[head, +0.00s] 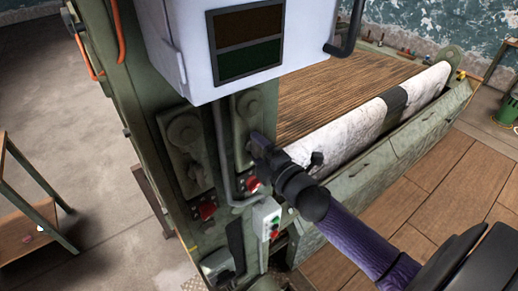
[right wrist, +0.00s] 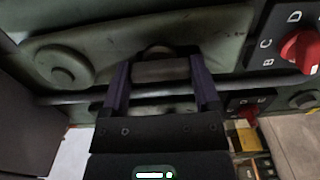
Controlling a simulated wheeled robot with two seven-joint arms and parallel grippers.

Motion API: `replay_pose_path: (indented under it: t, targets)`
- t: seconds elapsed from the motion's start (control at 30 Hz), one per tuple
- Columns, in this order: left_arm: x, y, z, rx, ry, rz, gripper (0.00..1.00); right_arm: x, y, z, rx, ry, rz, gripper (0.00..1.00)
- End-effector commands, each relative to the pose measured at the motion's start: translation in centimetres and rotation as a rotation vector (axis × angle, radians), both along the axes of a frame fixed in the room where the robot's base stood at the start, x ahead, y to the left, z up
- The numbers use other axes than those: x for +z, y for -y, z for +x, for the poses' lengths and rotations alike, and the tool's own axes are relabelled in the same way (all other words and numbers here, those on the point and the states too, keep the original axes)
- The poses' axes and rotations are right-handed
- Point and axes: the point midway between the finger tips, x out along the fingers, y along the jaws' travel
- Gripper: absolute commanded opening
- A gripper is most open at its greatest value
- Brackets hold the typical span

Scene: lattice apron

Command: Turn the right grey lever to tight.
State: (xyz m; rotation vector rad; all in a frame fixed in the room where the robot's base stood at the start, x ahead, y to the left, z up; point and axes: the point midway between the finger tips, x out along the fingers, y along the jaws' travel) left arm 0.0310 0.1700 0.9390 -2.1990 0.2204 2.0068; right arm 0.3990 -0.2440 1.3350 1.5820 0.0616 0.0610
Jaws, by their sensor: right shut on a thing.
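The right grey lever (head: 249,104) is on its plate on the green machine post, just under the white box. Its round pivot is at the top and its arm points down toward my right gripper (head: 259,143). In the right wrist view, my right gripper (right wrist: 162,74) has its two fingers on either side of the lever's grey cylindrical handle (right wrist: 160,70) and is shut on it. The lever's round hub (right wrist: 62,66) shows at upper left there. The left grey lever (head: 184,130) hangs on a neighbouring plate. My left gripper is not in view.
The white box with a dark two-part panel (head: 246,40) overhangs the levers. A grey pipe (head: 222,150) runs between the plates. Red knobs sit below, one with letters (right wrist: 300,50). A small button box (head: 266,218) is lower. The slatted bed and pale roll (head: 350,130) lie right.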

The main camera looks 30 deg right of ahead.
Motion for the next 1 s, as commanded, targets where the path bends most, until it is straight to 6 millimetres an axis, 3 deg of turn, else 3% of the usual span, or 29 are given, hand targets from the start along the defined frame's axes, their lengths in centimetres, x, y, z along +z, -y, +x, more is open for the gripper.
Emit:
replay_pose_path:
  t: [0.3, 0.33, 0.43, 0.73, 1.0]
  targets:
    - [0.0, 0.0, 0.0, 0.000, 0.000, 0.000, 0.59, 0.0, 0.0, 0.0, 0.000, 0.000, 0.006, 0.21]
    - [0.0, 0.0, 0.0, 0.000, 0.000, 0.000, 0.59, 0.0, 0.0, 0.0, 0.000, 0.000, 0.006, 0.82]
    - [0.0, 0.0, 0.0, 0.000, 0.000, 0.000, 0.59, 0.0, 0.0, 0.0, 0.000, 0.000, 0.005, 1.00]
    - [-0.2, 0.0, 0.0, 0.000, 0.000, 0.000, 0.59, -0.1, 0.0, -0.7, 0.001, -0.001, 0.004, 1.00]
    - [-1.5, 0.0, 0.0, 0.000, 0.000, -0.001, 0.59, -0.4, 0.5, -6.4, 0.000, -0.005, 0.006, 1.00]
